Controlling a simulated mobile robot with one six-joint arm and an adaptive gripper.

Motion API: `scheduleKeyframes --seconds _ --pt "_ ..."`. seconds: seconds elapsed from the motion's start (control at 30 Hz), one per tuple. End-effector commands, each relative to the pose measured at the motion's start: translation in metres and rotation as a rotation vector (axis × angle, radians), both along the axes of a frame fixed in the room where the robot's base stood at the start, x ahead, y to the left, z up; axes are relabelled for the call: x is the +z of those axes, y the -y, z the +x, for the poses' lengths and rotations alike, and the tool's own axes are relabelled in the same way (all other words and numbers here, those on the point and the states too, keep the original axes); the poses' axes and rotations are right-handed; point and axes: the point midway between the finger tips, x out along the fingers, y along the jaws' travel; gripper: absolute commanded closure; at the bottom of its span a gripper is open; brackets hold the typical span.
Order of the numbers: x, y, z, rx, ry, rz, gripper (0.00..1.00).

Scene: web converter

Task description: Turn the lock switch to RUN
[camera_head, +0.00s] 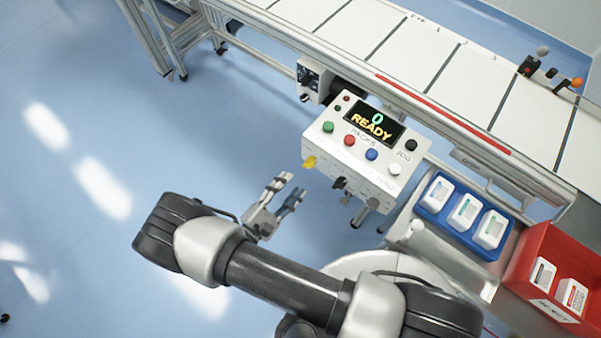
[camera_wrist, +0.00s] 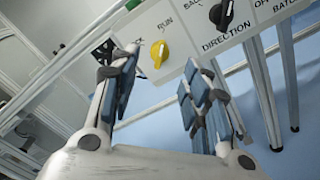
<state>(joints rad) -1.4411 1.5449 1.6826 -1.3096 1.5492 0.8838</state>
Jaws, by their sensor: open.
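The yellow switch knob (camera_head: 309,162) sits at the lower left of the white control box (camera_head: 335,157). In the wrist view the yellow knob (camera_wrist: 160,53) is on the panel beside the word RUN; a label to its left is partly hidden by a finger. The knob's ridge looks close to upright in that view; its exact setting is hard to tell. My gripper (camera_head: 290,187) is open and empty, left of and below the knob in the head view. In the wrist view my gripper's fingers (camera_wrist: 162,68) spread either side of the knob, apparently apart from it.
A black DIRECTION knob (camera_wrist: 221,14) is right of the yellow one. The box top has a READY display (camera_head: 373,127) and several coloured buttons. A conveyor (camera_head: 400,50) runs behind. A blue tray (camera_head: 433,212) and red bin (camera_head: 530,240) stand right. Floor at left is clear.

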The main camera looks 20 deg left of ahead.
Motion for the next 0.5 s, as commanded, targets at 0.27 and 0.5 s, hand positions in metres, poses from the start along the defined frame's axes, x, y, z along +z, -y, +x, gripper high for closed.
scheduleKeyframes --seconds 0.27,0.5 --pt "0.000 -0.013 -0.031 0.001 -0.001 0.000 0.57" --pt "0.000 -0.013 -0.033 -0.002 -0.001 0.000 0.57"
